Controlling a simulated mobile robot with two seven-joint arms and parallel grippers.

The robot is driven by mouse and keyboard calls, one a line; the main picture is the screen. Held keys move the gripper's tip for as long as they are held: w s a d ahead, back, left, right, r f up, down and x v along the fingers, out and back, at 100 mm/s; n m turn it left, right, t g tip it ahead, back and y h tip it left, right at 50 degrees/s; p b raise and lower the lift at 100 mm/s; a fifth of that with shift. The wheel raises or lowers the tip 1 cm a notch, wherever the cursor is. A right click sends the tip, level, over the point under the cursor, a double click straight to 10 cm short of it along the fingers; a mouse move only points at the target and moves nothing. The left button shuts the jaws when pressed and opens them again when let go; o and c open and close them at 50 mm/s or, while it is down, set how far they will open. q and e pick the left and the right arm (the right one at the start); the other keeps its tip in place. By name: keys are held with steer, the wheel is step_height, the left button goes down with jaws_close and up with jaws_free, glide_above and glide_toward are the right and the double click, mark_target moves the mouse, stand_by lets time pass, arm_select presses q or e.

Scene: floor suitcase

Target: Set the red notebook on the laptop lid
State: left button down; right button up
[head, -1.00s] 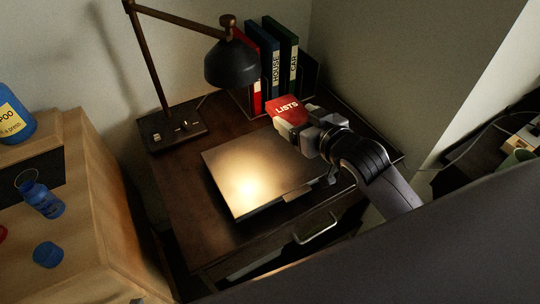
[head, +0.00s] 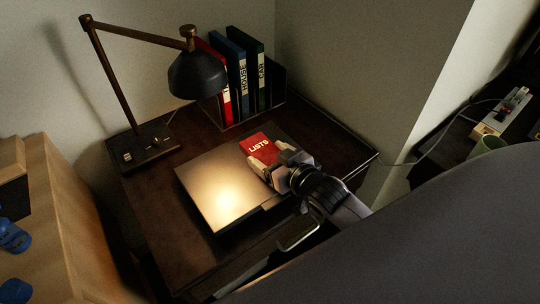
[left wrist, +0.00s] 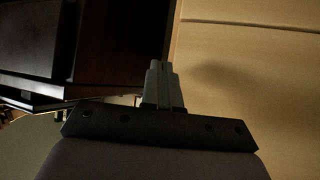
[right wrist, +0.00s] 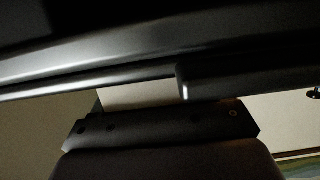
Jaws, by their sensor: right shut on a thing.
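The red notebook (head: 257,146), marked "LISTS", is at the far right part of the closed laptop (head: 213,190). My right gripper (head: 265,163) is shut on the notebook's near edge. I cannot tell whether the notebook touches the lid. The laptop lies on the dark desk, its lid lit by the lamp.
A black desk lamp (head: 197,76) stands at the desk's back left, its head leaning over the desk behind the laptop. Binders (head: 240,70) stand in a rack at the back. A wooden cabinet (head: 62,225) is at left.

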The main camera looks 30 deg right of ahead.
steer(key=shift+f, duration=0.15)
steer(key=o, duration=1.1)
steer(key=shift+r, duration=0.25)
steer(key=v, duration=1.2)
steer(key=shift+f, duration=0.1)
